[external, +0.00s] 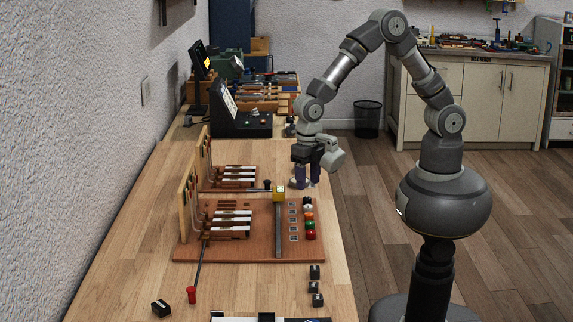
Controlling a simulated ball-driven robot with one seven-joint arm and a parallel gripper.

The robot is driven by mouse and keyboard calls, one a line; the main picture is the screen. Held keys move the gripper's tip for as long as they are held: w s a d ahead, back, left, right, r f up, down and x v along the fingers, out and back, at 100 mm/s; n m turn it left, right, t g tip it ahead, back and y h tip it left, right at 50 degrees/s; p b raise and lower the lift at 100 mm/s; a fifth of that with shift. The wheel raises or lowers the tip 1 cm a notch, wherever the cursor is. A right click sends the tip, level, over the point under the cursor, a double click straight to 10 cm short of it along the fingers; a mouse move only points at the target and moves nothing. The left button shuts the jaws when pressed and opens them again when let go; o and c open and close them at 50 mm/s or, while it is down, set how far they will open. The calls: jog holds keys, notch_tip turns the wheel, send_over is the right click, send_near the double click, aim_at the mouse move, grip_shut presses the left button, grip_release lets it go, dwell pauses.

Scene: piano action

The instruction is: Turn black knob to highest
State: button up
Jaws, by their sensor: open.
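My gripper (307,181) hangs pointing down over the right edge of the workbench, its two dark fingers apart and nothing seen between them. Just below it is the far end of a reddish-brown board (190,249). A column of small round coloured pieces runs along the board's right side, with a dark one (308,202) at the far end, close under the fingers. A small black-topped piece (267,184) stands to the left of the gripper. Which of these is the black knob, and how it is turned, is too small to tell.
A black console (238,121) is farther back. Black cubes (315,271) and a red-handled tool (192,294) lie in front. The wall bounds the left.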

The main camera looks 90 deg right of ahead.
aim_at(307, 198)
notch_tip(307, 198, down, 6)
jog(key=shift+r+b, duration=0.25)
jog(key=shift+b, duration=0.65)
grip_shut()
jog(key=shift+w+r, duration=0.1)
